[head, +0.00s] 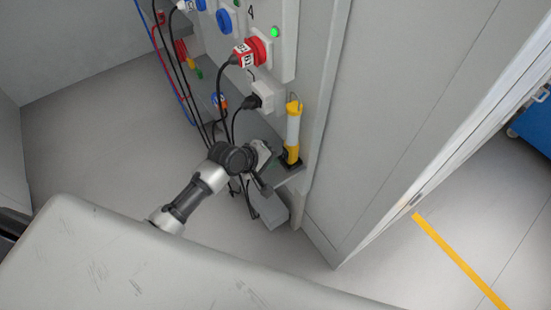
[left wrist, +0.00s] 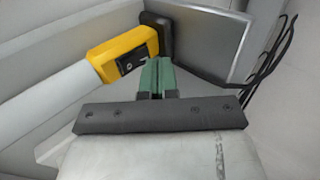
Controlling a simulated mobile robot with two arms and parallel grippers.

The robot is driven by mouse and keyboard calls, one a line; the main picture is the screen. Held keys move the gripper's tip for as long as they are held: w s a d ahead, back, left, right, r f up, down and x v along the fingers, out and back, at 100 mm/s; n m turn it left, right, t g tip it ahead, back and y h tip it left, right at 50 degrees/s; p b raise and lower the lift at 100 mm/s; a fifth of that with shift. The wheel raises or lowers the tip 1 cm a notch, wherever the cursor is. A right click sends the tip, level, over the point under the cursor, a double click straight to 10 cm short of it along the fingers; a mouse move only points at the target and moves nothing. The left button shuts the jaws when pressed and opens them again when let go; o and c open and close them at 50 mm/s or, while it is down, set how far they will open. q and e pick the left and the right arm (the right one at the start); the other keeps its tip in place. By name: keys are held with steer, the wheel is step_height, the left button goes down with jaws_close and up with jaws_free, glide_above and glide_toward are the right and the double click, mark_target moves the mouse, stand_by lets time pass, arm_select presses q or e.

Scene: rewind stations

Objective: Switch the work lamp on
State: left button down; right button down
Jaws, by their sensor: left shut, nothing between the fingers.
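The work lamp (head: 293,122) is a pale tube with yellow ends, standing upright on a small dark base at the edge of a grey shelf in the head view. In the left wrist view its yellow lower end (left wrist: 108,50) carries a black switch (left wrist: 131,59). My left gripper (head: 273,163) is beside the lamp's lower end. Its green fingertips (left wrist: 157,64) are shut and empty, close to the switch; I cannot tell whether they touch. My right gripper is not in view.
A grey panel with a red plug (head: 250,52), a black plug (head: 262,93), blue sockets (head: 225,20) and a lit green light (head: 275,32) stands behind. Black cables hang beside my left arm. A tall grey wall panel (head: 385,110) rises right of the lamp.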

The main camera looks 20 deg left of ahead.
mark_target(284, 154)
arm_select(q)
steer(key=shift+w+d+f, duration=0.1)
steer(key=shift+w+d, duration=0.4)
steer(key=shift+w, duration=0.15)
steer(key=shift+f, duration=0.1)
steer(key=shift+w+d+f+b, duration=0.1)
steer(key=shift+d+f+b, duration=0.05)
steer(key=shift+b, duration=0.15)
steer(key=shift+r, duration=0.3)
